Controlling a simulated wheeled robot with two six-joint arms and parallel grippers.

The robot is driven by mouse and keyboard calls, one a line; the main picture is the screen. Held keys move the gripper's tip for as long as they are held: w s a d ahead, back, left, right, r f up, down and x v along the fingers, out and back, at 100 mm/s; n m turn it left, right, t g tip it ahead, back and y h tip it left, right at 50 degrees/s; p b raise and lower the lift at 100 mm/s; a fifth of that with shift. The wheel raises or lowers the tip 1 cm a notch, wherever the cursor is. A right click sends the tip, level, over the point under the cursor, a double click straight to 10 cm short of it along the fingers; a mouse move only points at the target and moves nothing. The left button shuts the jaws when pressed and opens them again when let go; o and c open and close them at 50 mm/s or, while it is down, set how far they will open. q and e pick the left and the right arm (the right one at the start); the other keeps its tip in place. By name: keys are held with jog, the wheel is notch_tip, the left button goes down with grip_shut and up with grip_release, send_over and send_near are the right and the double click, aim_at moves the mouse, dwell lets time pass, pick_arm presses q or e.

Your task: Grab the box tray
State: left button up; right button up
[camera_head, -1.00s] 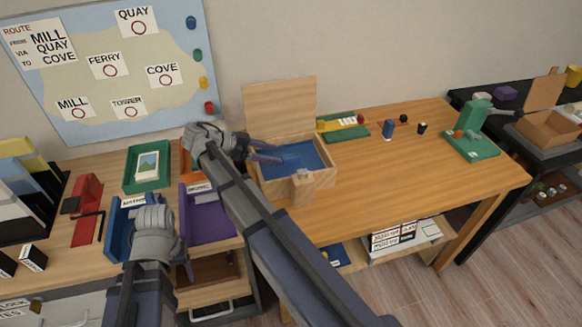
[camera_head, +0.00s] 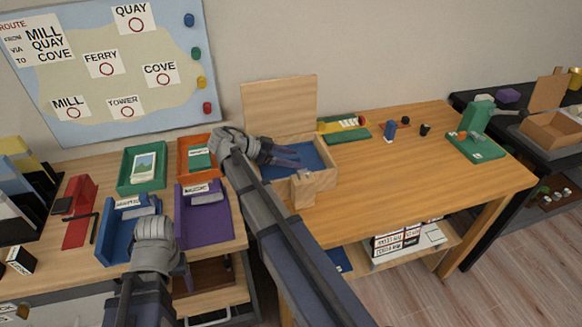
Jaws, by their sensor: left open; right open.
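The wooden box (camera_head: 326,182) stands on the desk with its lid (camera_head: 280,108) raised against the wall side. A blue tray or lining (camera_head: 314,157) shows inside it; I cannot tell whether it is a separate tray. My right gripper (camera_head: 287,157) is open and empty over the left part of the box. Its wrist and fingers hide the box's left side; contact with the blue tray cannot be told. My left gripper (camera_head: 184,272) is open, low in front of the blue and purple trays and away from the box.
A blue tray (camera_head: 115,240), a purple tray (camera_head: 212,232), a green tray (camera_head: 127,180) and an orange tray (camera_head: 184,160) fill the left side. A green stand (camera_head: 484,148) is at the desk's right end. The desk's middle right (camera_head: 420,165) is clear.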

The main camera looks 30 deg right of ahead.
grip_shut()
dwell(0.5)
